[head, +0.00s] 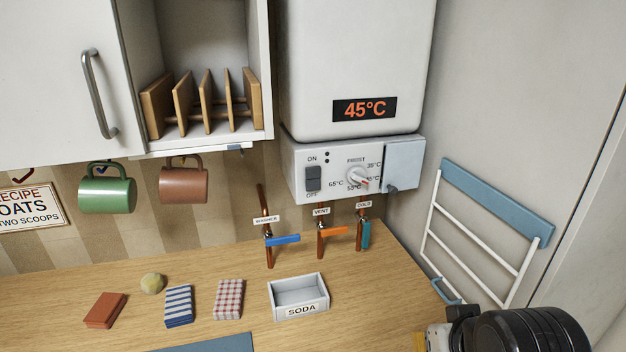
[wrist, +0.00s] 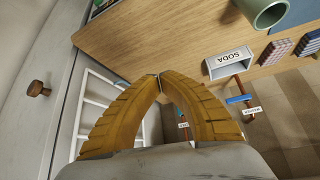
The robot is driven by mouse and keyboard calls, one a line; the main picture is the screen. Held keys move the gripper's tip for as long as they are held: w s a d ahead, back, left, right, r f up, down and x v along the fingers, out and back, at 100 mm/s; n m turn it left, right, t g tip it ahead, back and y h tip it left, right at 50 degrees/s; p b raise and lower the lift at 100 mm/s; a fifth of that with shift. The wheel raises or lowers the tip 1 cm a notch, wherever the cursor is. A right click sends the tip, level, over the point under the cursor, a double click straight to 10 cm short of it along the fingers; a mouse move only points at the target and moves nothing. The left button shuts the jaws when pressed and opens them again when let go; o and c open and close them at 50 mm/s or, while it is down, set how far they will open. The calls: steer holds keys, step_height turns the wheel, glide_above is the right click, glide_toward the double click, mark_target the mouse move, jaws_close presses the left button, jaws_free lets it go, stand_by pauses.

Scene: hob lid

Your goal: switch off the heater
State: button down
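The heater (head: 358,60) is a white wall unit at the upper middle of the head view, its display (head: 364,109) lit at 45°C. On the panel below, a dark rocker switch (head: 313,178) sits between the labels ON and OFF; I cannot tell which way it is set. A white dial (head: 358,176) beside it has a red mark toward the lower right, near 45°C. My gripper (wrist: 159,77) shows in the wrist view with its yellow fingertips together and nothing between them. It is far below and right of the switch, mostly outside the head view.
Three pipe valves stand below the panel: a blue washer handle (head: 283,240), an orange vent handle (head: 332,231) and a teal cold handle (head: 366,235). A soda tray (head: 299,312) sits on the counter. A white folding rack (head: 497,205) is on the right wall. Mugs hang at left.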

mark_target(317, 183)
steer(key=w+a+r+n+t+y+p, duration=0.1)
steer(key=w+a+r+t+y+p, duration=0.1)
steer(key=w+a+r+t+p, duration=0.2)
steer(key=w+a+r+n+t+y+p, duration=0.2)
steer(key=w+a+r+p, duration=0.4)
steer(key=w+a+r, duration=0.4)
steer(key=w+r+t, duration=0.1)
steer(key=w, duration=0.3)
steer(key=shift+t, duration=0.4)
steer(key=shift+a, duration=0.1)
steer(key=b+x, duration=0.2)
steer(key=x, duration=1.2)
steer(key=shift+a+b, duration=0.15)
steer(key=shift+b, duration=0.2)
